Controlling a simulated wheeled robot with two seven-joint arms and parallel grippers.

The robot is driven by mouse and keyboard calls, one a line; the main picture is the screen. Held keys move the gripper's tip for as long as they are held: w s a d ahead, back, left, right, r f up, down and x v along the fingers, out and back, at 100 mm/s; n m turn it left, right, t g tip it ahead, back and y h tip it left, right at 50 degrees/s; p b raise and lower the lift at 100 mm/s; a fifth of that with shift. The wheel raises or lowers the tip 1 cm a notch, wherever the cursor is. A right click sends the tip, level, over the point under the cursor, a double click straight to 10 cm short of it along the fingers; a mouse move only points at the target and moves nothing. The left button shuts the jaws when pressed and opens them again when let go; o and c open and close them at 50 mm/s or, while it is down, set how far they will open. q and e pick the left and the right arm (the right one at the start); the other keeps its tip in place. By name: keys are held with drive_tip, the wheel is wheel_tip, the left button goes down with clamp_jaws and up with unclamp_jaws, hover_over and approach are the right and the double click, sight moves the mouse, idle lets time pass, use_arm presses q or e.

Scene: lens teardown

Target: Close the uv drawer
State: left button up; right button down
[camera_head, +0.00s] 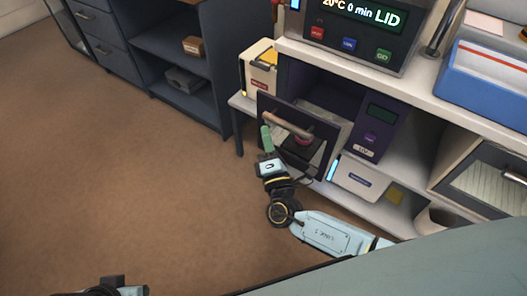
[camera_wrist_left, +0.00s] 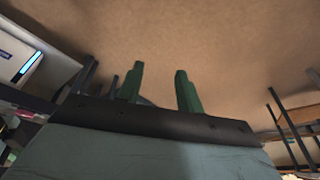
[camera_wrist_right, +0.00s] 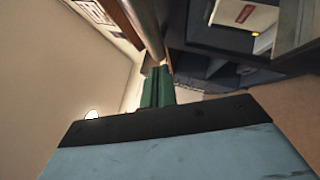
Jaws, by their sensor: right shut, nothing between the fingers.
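The uv unit is a purple box (camera_head: 377,127) on the lower shelf of the bench. Its drawer (camera_head: 270,105) stands pulled out, with a dark front panel and a copper bar handle (camera_head: 288,125). A small reddish round thing (camera_head: 304,139) shows by the drawer, partly hidden. My right gripper (camera_head: 266,138) has its green fingers together and empty, in front of the panel close to the handle's left end; contact cannot be told. In the right wrist view the shut fingers (camera_wrist_right: 157,86) lie just below a bar (camera_wrist_right: 144,25). My left gripper (camera_wrist_left: 160,88) is open and empty over the floor.
A cream box (camera_head: 258,72) stands left of the drawer. A white box (camera_head: 357,178) lies below the uv unit. A dark shelf (camera_head: 180,50) stands behind. The brown floor (camera_head: 130,150) at the left is clear.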

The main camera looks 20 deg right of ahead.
use_arm(q)
drive_tip(key=shift+a+f, duration=0.1)
drive_tip(key=shift+f, duration=0.4)
use_arm(e)
drive_tip(key=shift+w+d+r, duration=0.2)
drive_tip(key=shift+w+d, duration=0.05)
drive_tip(key=shift+d, duration=0.1)
use_arm(q)
drive_tip(key=shift+w+r, duration=0.1)
drive_tip(key=shift+w, duration=0.05)
use_arm(e)
drive_tip(key=shift+w+d, duration=0.1)
